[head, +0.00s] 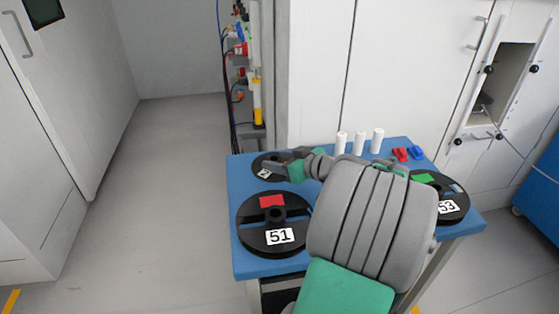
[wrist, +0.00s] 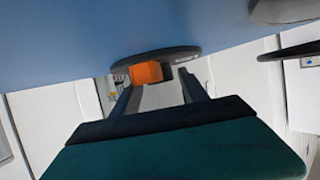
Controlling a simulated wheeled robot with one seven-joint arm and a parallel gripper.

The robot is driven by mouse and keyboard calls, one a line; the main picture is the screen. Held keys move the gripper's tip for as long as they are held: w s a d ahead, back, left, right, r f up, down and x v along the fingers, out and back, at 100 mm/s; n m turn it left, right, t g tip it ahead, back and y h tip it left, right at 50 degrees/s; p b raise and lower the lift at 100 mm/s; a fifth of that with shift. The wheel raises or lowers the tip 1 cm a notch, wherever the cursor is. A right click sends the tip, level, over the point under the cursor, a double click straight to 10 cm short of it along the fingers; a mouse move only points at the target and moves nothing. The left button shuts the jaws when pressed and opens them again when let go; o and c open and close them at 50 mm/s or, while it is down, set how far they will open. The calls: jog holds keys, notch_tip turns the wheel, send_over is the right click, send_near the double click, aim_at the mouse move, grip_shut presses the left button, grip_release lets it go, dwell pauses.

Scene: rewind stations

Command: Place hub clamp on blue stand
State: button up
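The small red piece (head: 401,154) and blue piece (head: 416,153) at the back right of the blue-topped stand (head: 242,178) look like clamps; I cannot tell which is the hub clamp. My gripper (head: 268,167) is over the stand's back left, at a black reel (head: 258,161) that it partly hides. In the wrist view my gripper (wrist: 157,92) has its fingers apart, with nothing visibly held. Beyond them is an orange block (wrist: 146,73) against the dark disc (wrist: 185,54). I cannot tell whether the fingers touch the reel.
Reel 51 (head: 257,237) with a red block lies at the front left. Reel 53 (head: 456,190) with a green block lies at the right, partly behind my arm. Several white cylinders (head: 359,142) stand at the back. White cabinets (head: 400,60) rise behind; the floor (head: 170,190) at left is clear.

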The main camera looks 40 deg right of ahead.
jog(key=shift+o, duration=0.6)
jog(key=shift+r, duration=0.15)
jog(key=shift+s+r, duration=0.1)
jog(key=shift+s, duration=0.2)
jog(key=p+v, duration=0.1)
jog(key=v, duration=1)
jog(key=shift+s, duration=0.25)
